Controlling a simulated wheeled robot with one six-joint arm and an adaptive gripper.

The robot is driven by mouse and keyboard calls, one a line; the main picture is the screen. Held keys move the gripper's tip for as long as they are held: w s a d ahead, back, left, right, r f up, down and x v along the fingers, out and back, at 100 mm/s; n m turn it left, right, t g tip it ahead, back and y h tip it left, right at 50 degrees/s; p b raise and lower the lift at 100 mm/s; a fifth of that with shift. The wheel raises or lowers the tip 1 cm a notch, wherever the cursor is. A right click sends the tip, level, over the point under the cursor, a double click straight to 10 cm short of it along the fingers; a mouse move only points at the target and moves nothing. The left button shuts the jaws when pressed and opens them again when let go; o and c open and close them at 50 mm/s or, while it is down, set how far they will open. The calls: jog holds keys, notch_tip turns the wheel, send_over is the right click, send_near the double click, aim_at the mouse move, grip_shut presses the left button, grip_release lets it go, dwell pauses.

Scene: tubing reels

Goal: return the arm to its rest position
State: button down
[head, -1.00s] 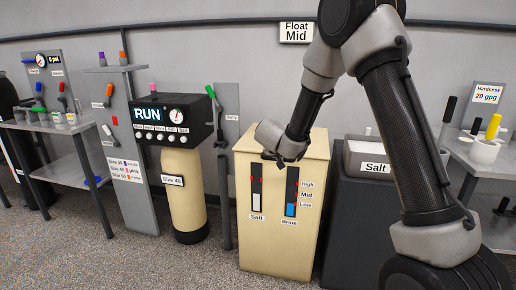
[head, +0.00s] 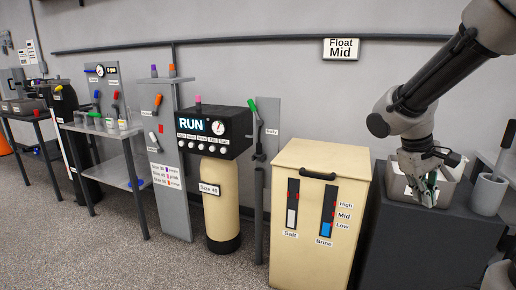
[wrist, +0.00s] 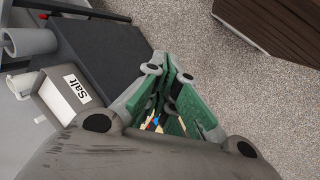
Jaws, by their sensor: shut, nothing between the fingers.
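My gripper (head: 426,196) is at the right of the head view, at the end of my arm, which comes in from the upper right. It points down in front of the white salt bin (head: 456,190) and partly hides it. In the wrist view my gripper (wrist: 172,62) has its green-padded fingers together at the tips with nothing held. The salt bin (wrist: 48,98) shows there to the left, apart from the fingers.
The cream brine cabinet (head: 320,170) stands left of my gripper. A grey cup (head: 488,192) stands to the right on the dark stand (head: 405,245). The wrist view shows speckled floor (wrist: 240,95) and a brown ribbed thing (wrist: 275,22).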

jog(key=s+a+r+m+t+y, duration=0.2)
jog(key=s+a+r+t+y, duration=0.2)
jog(key=s, duration=0.8)
notch_tip(320, 180, up, 3)
jog(key=shift+s+f+m, duration=0.1)
jog(key=shift+s+m, duration=0.05)
jog(key=shift+m, duration=0.15)
